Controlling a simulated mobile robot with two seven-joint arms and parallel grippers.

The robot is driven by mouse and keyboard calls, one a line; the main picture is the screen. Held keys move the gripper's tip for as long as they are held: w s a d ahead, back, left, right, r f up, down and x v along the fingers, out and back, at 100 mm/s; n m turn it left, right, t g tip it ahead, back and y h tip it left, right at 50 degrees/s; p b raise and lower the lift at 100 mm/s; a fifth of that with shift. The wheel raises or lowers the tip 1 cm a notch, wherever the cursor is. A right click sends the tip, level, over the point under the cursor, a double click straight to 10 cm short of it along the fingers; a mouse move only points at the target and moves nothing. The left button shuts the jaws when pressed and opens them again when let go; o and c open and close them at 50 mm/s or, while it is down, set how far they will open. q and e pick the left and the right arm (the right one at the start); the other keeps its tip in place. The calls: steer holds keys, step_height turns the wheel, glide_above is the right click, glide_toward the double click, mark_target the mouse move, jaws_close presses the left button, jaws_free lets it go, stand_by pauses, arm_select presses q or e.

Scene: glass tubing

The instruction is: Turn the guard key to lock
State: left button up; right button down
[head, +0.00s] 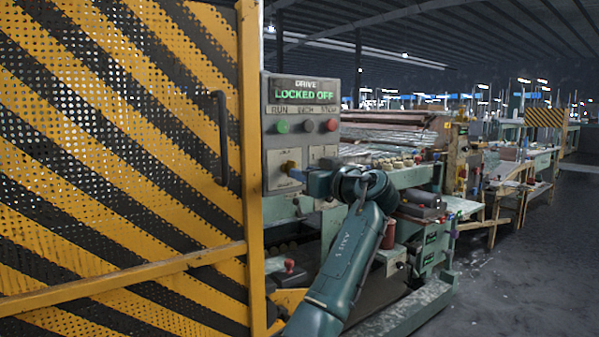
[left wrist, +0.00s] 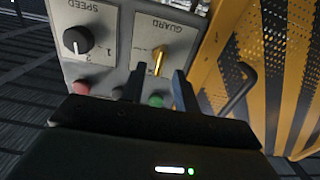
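The brass-coloured guard key (head: 290,166) sits in the lower left plate of the grey control panel (head: 267,120). In the left wrist view the key (left wrist: 159,61) stands beside the upside-down word GUARD. My left gripper (head: 301,175) is at the panel, just right of the key in the head view. In the left wrist view the left gripper (left wrist: 158,72) is open, with its two dark fingers apart and the key seen between and just beyond their tips. I cannot tell whether either finger touches it. The panel display (head: 304,95) reads LOCKED OFF. My right gripper is not in view.
A yellow-and-black mesh guard door (head: 120,150) with a dark handle (head: 221,140) stands left of the panel. Green, grey and red buttons (head: 282,127) sit above the key. A speed knob (left wrist: 76,40) is beside it. Green machinery (head: 415,178) stands behind; floor at right is clear.

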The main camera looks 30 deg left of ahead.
arm_select(q)
steer(key=v, duration=1)
steer(key=shift+w, duration=0.1)
